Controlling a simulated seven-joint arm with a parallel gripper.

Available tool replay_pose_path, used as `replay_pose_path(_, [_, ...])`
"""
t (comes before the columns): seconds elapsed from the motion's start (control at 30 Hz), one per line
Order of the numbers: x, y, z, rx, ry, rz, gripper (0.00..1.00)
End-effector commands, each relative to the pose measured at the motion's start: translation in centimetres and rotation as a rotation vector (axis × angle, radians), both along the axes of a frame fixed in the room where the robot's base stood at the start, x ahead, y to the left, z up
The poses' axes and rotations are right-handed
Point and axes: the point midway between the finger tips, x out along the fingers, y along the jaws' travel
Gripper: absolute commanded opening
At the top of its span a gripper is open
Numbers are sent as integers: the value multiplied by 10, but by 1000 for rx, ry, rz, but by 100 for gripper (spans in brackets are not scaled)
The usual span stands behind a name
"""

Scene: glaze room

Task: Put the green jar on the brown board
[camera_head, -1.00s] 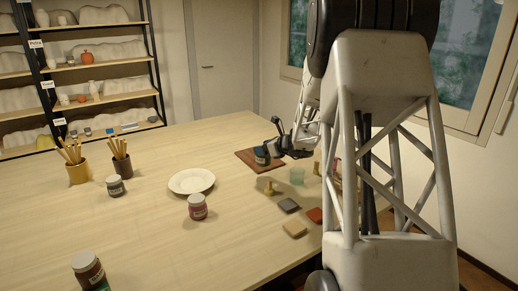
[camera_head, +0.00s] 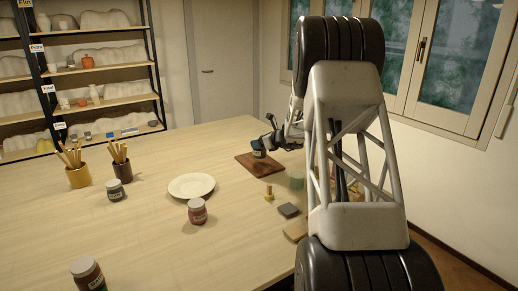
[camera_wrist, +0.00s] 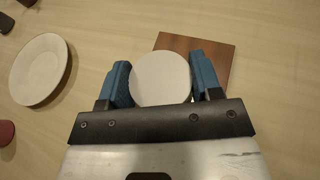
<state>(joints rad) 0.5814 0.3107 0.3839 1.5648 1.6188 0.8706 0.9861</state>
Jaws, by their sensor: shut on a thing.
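My gripper (camera_head: 264,144) is shut on a small jar (camera_head: 258,152), holding it upright over the brown board (camera_head: 276,169). In the head view the jar looks dark with a greenish-blue tint; its exact colour is hard to tell. In the wrist view its round pale lid (camera_wrist: 160,78) sits between the blue fingers of my gripper (camera_wrist: 160,85). The lid overlaps the board's lower left part, and the rest of the board (camera_wrist: 212,52) shows beyond. Whether the jar's base touches the board cannot be told.
A white plate (camera_head: 191,186) lies left of the board. A pink-labelled jar (camera_head: 197,211), a dark jar (camera_head: 115,188) and a foreground jar (camera_head: 88,273) stand apart. A pale green cup (camera_head: 296,179), yellow piece (camera_head: 268,193) and grey block (camera_head: 289,210) are right of the board.

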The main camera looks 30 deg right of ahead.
Motion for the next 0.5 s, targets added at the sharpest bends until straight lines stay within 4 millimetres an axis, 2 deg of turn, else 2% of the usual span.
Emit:
replay_pose_path(0.2, [18,-8,-3,0,1,1,27])
replay_pose_path(0.5, [21,-10,-2,0,0,0,27])
